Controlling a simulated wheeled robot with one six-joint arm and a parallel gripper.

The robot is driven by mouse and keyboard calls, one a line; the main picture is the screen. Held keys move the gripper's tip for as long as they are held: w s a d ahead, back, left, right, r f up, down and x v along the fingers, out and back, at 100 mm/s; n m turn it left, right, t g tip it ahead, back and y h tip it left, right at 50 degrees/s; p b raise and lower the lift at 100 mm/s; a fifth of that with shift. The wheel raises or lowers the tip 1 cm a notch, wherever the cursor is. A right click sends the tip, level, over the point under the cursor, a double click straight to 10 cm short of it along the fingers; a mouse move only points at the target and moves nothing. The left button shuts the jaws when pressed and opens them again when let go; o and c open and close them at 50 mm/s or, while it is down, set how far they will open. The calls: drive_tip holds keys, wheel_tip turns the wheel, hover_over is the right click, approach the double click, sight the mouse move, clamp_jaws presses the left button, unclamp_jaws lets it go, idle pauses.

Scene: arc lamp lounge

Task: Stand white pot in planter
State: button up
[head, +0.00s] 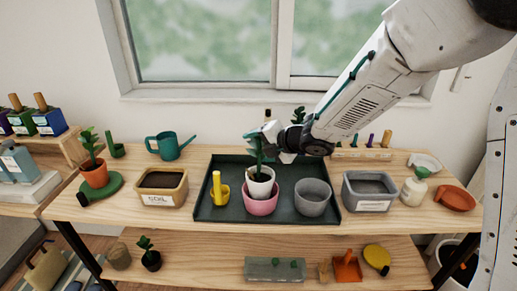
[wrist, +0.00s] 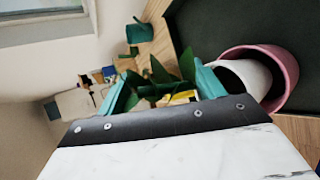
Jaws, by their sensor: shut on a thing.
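The white pot (head: 260,186) holds a green plant (head: 256,151) and stands roughly upright in the mouth of the pink planter (head: 261,206). Its lower part is hidden by the planter wall, so I cannot tell whether it rests on the bottom. My gripper (head: 264,138) is above the pot, shut on its plant. In the wrist view the plant's leaves (wrist: 158,82) show between the teal fingers of my gripper (wrist: 165,88). The white pot (wrist: 254,76) lies within the rim of the pink planter (wrist: 288,68) there. A grey planter (head: 313,198) stands empty to the right.
A soil box (head: 162,188) stands left and a grey bin (head: 369,192) right. A teal watering can (head: 170,146) is behind at left; a small bottle (head: 413,191) is at right.

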drive_tip(key=shift+f, duration=0.4)
drive_tip(key=shift+f, duration=0.5)
drive_tip(key=o, duration=1.7)
